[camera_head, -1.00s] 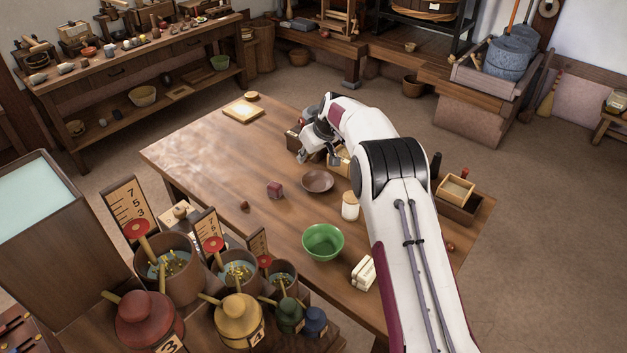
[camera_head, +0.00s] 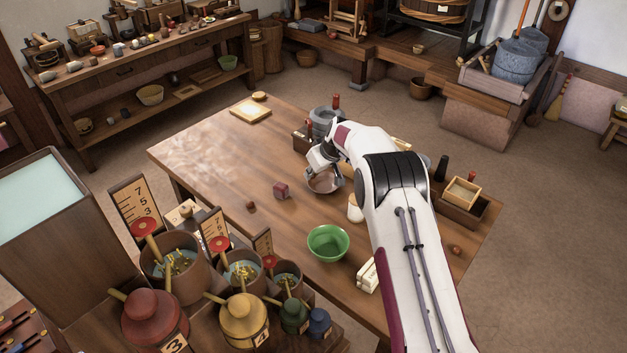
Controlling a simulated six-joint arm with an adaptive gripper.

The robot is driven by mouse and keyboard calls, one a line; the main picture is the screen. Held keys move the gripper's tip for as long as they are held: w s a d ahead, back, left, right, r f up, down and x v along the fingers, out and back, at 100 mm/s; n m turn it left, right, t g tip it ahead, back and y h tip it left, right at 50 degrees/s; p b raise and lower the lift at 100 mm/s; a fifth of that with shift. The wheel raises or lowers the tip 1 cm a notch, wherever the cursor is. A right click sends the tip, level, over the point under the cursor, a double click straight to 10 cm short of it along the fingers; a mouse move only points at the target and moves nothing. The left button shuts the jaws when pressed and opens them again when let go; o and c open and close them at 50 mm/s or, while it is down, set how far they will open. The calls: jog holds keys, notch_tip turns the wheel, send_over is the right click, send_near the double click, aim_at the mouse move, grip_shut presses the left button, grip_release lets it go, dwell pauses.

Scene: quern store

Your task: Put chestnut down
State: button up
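My gripper (camera_head: 317,171) is over the left part of the shallow brown bowl (camera_head: 325,186) in the middle of the table. Its fingers are small and partly hidden by the wrist, so I cannot tell whether they are open or hold a chestnut. A small brown nut-like thing (camera_head: 250,205) lies on the table at left, apart from the gripper. Another small reddish-brown thing (camera_head: 457,250) lies near the right edge. I cannot tell for sure whether either is a chestnut.
A green bowl (camera_head: 328,243), a white jar (camera_head: 355,208) and a white block (camera_head: 368,275) stand nearer. A stone quern (camera_head: 322,122) is behind the gripper. The left half of the table (camera_head: 210,150) is largely clear.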

jog(key=shift+f, duration=1.65)
jog(key=shift+f, duration=0.15)
jog(key=o, duration=0.8)
jog(key=shift+s+r, duration=0.1)
jog(key=shift+r, duration=0.3)
jog(key=shift+v, duration=5.75)
